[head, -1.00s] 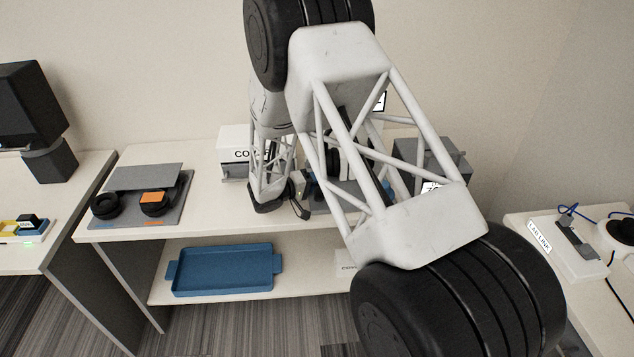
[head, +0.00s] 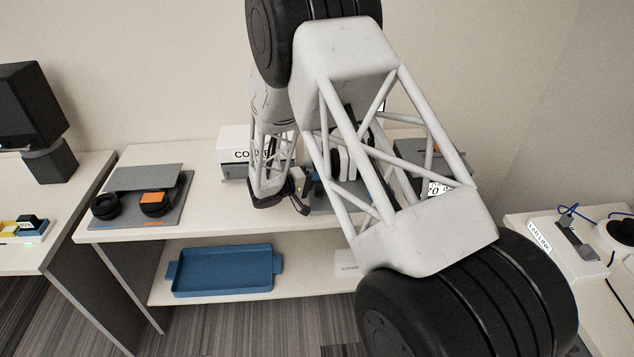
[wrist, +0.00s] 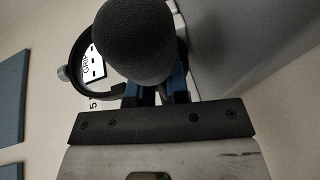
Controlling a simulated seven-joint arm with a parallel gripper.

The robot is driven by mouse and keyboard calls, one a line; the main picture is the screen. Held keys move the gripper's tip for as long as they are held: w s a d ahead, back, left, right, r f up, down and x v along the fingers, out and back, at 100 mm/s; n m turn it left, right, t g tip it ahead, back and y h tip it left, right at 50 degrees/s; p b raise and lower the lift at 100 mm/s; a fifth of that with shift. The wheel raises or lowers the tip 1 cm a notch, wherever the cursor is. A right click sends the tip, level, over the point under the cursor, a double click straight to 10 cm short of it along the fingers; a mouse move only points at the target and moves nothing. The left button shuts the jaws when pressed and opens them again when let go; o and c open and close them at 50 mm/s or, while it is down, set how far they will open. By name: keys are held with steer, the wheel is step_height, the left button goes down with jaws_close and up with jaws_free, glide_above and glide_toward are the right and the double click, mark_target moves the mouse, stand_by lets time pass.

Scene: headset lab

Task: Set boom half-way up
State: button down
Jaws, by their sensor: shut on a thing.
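In the wrist view, a large dark foam-covered rounded end (wrist: 136,40), which looks like the boom's microphone tip, fills the upper middle. My gripper (wrist: 157,94) has blue fingers directly behind and below it. The fingers are shut on the boom, but the foam hides the exact contact. A curved black part (wrist: 77,82) with a white "GRIP" label (wrist: 92,66) and a round knob shows to the left. In the head view, my arm hides most of the work area, and the boom cannot be made out. A white-and-black object (head: 340,163) shows partly through my arm's lattice.
A grey mat (head: 170,212) with black ear-cushion-like rings lies at the left of the table. A white labelled box (head: 236,142) and a dark box (head: 415,152) stand at the back. A blue tray (head: 225,272) sits on the lower shelf. Side tables flank the workbench.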

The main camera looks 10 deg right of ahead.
steer(key=r+n, duration=0.1)
steer(key=r+n+g, duration=0.1)
steer(key=r+n+y, duration=0.1)
steer(key=shift+w+r+g, duration=0.15)
steer(key=shift+w+g, duration=0.15)
steer(key=shift+g, duration=0.1)
steer(key=shift+w+r+n+g+y, duration=0.15)
steer(key=shift+w+r+n+g, duration=0.25)
steer(key=shift+r+n, duration=0.3)
steer(key=shift+w+r+n+g+y, duration=0.15)
steer(key=shift+w+r+n+g, duration=0.25)
steer(key=shift+n, duration=0.5)
steer(key=shift+r, duration=0.1)
steer(key=c, duration=1.1)
jaws_free()
steer(key=shift+s, duration=0.1)
steer(key=shift+a, duration=0.1)
steer(key=v, duration=0.7)
steer(key=shift+a, duration=0.3)
steer(key=shift+r, duration=0.15)
